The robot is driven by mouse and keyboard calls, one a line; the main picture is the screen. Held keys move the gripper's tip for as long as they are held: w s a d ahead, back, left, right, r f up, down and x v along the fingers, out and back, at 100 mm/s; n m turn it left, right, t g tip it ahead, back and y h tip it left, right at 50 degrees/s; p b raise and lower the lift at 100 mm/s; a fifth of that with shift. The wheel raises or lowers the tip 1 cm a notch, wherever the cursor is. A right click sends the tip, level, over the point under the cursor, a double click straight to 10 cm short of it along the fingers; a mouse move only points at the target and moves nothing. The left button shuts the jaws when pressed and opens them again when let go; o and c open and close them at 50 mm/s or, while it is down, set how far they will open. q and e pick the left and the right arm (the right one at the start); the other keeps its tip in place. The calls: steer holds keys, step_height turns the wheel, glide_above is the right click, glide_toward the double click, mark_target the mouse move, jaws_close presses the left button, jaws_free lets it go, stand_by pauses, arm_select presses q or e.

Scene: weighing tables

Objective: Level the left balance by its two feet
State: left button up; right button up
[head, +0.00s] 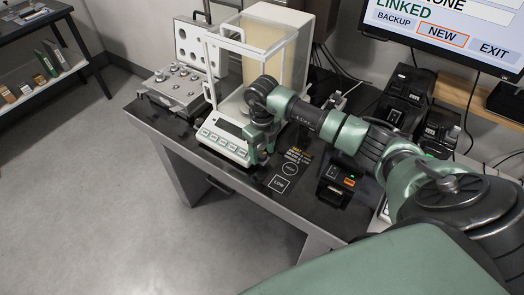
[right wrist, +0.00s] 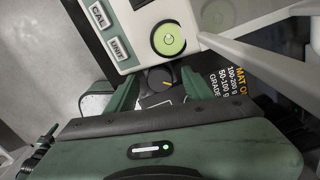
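The left balance (head: 222,136) stands on the dark table, with a clear glass shield and a front panel of buttons. In the right wrist view its front corner (right wrist: 130,25) shows the CAL and UNIT buttons and a round green bubble level (right wrist: 168,39). The bubble's exact offset is too small to tell. Below that corner is a dark round foot (right wrist: 158,80) with an orange mark. My right gripper (head: 262,152) is at the balance's front right corner. Its green fingers stand apart on either side of the foot, with apparent gaps. The other foot cannot be made out. My left gripper is out of view.
An open weight case (head: 183,88) stands left of the balance. A black mat (head: 283,178) with printed labels lies to its right, near black devices (head: 338,180). A monitor (head: 450,35) is at the back right. The floor in front is clear.

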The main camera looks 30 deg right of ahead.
mark_target(262, 154)
step_height(262, 154, up, 8)
steer(key=shift+f+b, duration=0.1)
steer(key=shift+b, duration=0.75)
